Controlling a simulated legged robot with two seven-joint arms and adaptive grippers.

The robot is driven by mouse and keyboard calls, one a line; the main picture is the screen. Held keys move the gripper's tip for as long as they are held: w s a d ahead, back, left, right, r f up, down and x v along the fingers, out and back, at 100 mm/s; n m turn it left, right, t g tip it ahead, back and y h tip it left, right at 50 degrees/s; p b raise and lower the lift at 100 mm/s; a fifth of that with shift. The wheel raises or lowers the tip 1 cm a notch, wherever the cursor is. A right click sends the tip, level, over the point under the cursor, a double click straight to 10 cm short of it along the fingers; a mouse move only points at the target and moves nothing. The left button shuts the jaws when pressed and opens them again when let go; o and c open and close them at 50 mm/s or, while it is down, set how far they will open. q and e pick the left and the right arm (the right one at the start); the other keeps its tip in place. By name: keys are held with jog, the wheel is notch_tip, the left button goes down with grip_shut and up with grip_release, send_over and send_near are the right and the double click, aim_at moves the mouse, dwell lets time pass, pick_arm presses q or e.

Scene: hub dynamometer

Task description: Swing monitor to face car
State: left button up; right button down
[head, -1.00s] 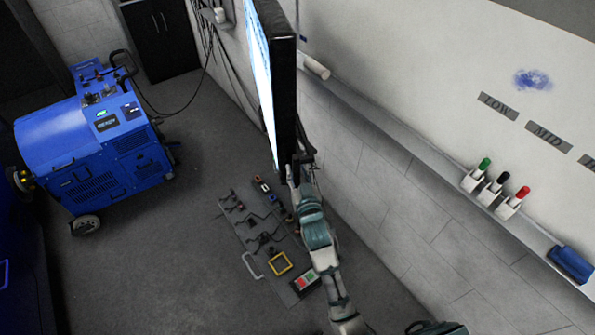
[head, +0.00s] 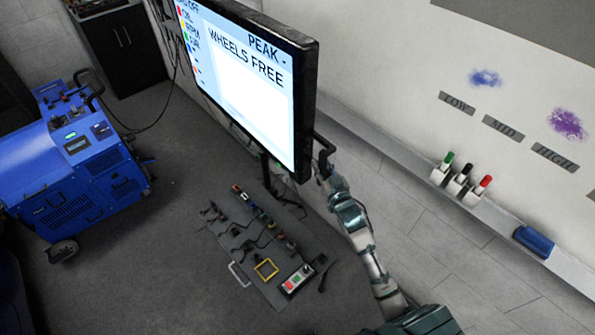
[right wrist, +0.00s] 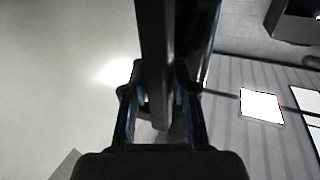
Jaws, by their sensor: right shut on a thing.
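The monitor (head: 245,75) hangs at the top middle of the head view. Its lit screen reads "WHEELS FREE" and faces left and down in the picture. A dark handle (head: 325,144) sticks out at its right edge. My right gripper (head: 324,168) is at this handle. In the right wrist view, my right gripper (right wrist: 160,95) has its fingers on both sides of a dark bar (right wrist: 155,40) and is shut on it. My left gripper is not in view. I cannot make out the car clearly.
A blue wheeled machine (head: 68,165) stands on the floor at left. A grey tool board (head: 262,290) with a yellow frame and a red-green button box lies below the monitor. A wall ledge (head: 400,165) with markers (head: 463,180) and a blue eraser (head: 534,241) runs at right.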

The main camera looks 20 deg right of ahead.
jog(key=shift+w+d, duration=0.15)
jog(key=shift+d, duration=0.75)
jog(key=c, duration=1.1)
grip_release()
jog(key=shift+a, duration=0.1)
jog(key=shift+c, duration=0.2)
jog(key=shift+o, duration=0.7)
jog(key=s, duration=1.2)
jog(key=shift+a, duration=0.3)
jog(key=shift+d+f, duration=0.1)
